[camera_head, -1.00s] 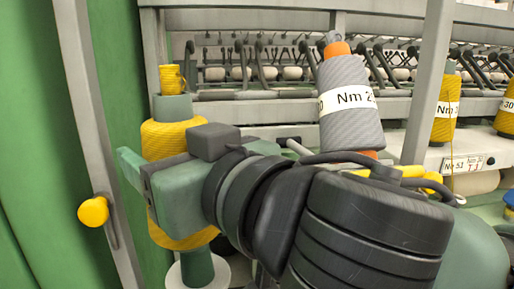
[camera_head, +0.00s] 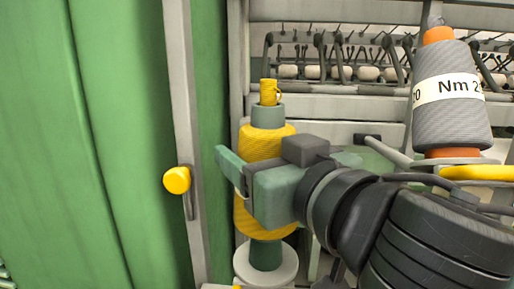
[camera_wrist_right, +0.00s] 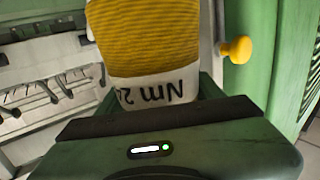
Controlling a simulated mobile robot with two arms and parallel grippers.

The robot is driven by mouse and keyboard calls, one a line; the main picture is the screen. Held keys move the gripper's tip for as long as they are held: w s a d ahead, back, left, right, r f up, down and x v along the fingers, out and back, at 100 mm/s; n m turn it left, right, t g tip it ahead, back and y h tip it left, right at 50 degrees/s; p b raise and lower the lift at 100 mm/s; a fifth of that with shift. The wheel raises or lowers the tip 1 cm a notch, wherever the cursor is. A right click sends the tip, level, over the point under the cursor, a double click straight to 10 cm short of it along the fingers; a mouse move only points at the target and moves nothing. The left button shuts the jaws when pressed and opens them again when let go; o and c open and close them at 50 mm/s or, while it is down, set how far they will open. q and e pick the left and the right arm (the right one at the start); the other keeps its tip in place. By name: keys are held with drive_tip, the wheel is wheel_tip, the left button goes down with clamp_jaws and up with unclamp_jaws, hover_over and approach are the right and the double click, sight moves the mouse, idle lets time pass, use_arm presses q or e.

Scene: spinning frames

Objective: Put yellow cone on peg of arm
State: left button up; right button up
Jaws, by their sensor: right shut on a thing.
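The yellow cone (camera_head: 262,142) is upright at the middle of the head view, with a grey-green core top and a small yellow piece above it. My right gripper (camera_head: 240,168) reaches it from the right and is shut on its side. Below it, a dark green cylinder (camera_head: 266,256) stands on a white disc (camera_head: 252,278); I cannot tell whether the cone is around the peg or in front of it. In the right wrist view the cone (camera_wrist_right: 150,40) lies between the fingers, its "Nm" label upside down. My left gripper is not in view.
A grey cone (camera_head: 452,115) with an "Nm" label stands at the right. A grey post (camera_head: 188,110) with a yellow knob (camera_head: 177,180) is left of the cone. Green panels (camera_head: 90,140) fill the left side. Machine rails (camera_head: 330,105) run behind.

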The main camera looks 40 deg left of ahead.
drive_tip(key=shift+f+b, duration=2.1)
drive_tip(key=shift+f, duration=0.4)
drive_tip(key=o, duration=2)
drive_tip(key=shift+f, duration=0.1)
drive_tip(key=shift+d, duration=0.1)
